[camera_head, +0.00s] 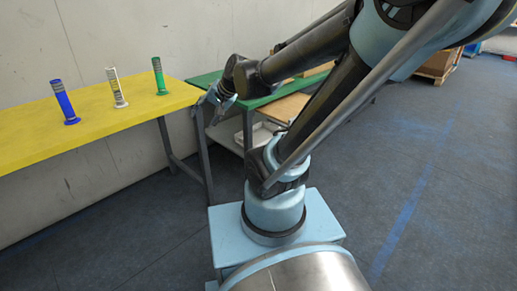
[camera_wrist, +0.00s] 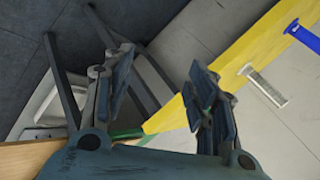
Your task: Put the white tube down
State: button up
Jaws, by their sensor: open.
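The white tube (camera_head: 117,88) stands upright on the yellow table (camera_head: 100,122), between the blue tube (camera_head: 64,102) and the green tube (camera_head: 159,77). In the wrist view the white tube (camera_wrist: 265,87) shows at the right, beyond my fingers, with the blue tube (camera_wrist: 303,36) above it. A green piece (camera_wrist: 127,134), perhaps the green tube, shows low between the fingers and is partly hidden. My gripper (camera_head: 212,110) is near the right end of the yellow table, apart from the white tube. In the wrist view my gripper (camera_wrist: 163,66) is open, with nothing between its fingers.
A green table (camera_head: 205,80) stands behind my gripper, right of the yellow table, partly hidden by my arm. A white bin (camera_head: 262,132) is below it. A wall runs behind the tables. The floor (camera_head: 420,190) at the right is clear, with boxes (camera_head: 438,62) far back.

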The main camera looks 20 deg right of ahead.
jog(key=s+d+f+n+g+h, duration=0.2)
jog(key=s+d+f+h, duration=0.1)
jog(key=s+d, duration=0.4)
jog(key=s+d+f+n+g+h, duration=0.1)
jog(key=s+d+f+n+h, duration=0.1)
jog(key=s+d, duration=0.5)
notch_tip(320, 180, down, 3)
jog(key=shift+s+d+r+n+g+h, duration=0.25)
jog(key=shift+d+n+g+h, duration=0.2)
jog(key=shift+d, duration=0.6)
jog(key=shift+f, duration=0.1)
jog(key=shift+w+f, duration=0.15)
jog(key=shift+w, duration=0.25)
